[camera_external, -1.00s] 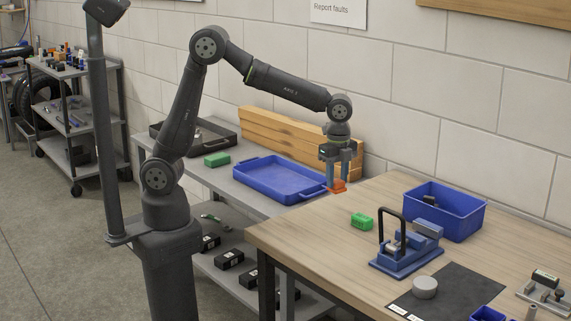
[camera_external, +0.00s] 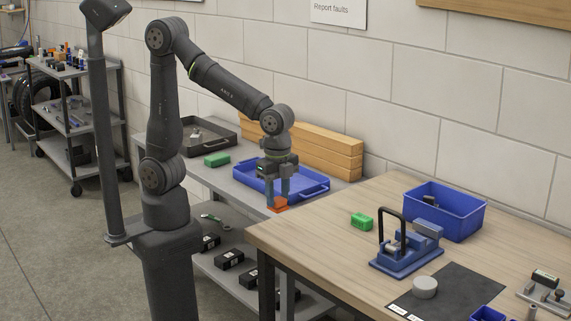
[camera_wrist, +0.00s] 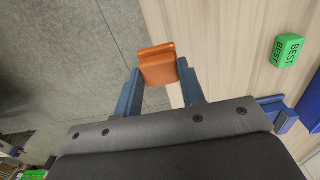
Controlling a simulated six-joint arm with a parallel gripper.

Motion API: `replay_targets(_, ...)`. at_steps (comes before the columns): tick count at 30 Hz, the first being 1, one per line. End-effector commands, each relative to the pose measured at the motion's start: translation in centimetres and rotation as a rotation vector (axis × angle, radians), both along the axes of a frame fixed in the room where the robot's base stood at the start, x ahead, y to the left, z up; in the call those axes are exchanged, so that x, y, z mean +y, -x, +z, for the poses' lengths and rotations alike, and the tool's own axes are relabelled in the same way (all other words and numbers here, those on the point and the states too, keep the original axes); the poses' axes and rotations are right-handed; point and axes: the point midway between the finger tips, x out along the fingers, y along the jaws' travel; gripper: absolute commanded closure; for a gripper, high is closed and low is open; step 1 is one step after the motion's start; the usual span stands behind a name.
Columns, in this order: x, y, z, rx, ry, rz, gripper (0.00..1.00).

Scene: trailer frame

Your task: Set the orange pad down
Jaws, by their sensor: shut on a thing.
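The orange pad (camera_external: 278,204) is an L-shaped or stepped block. It also shows in the wrist view (camera_wrist: 158,65). My gripper (camera_external: 278,198) is shut on it, with one blue-grey finger on each side, and points downward. In the external view the pad hangs in front of the blue tray (camera_external: 318,194), near the left end of the wooden table. In the wrist view it overlaps the edge between the floor and the wooden table top (camera_wrist: 215,50). It looks held in the air; its exact height is hard to tell.
A green block (camera_external: 362,221), a blue clamp fixture (camera_external: 405,255), a blue bin (camera_external: 446,211) and a dark mat (camera_external: 455,291) are on the wooden table (camera_external: 310,232). Timber beams (camera_external: 310,144), a dark tray (camera_external: 203,137) and another green block (camera_external: 217,160) are on the grey bench.

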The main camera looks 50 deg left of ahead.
Motion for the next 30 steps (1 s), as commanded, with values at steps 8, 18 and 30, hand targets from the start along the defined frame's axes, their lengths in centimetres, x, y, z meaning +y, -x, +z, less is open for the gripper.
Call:
replay_targets(8,0.9,-6.1,-3.7,0.003,-0.005,0.008,0.86)
replay_targets(18,1.3,-10.8,-6.5,0.001,-0.002,0.002,0.86)
replay_targets(30,1.3,-10.9,-10.6,0.000,-0.001,0.001,0.86)
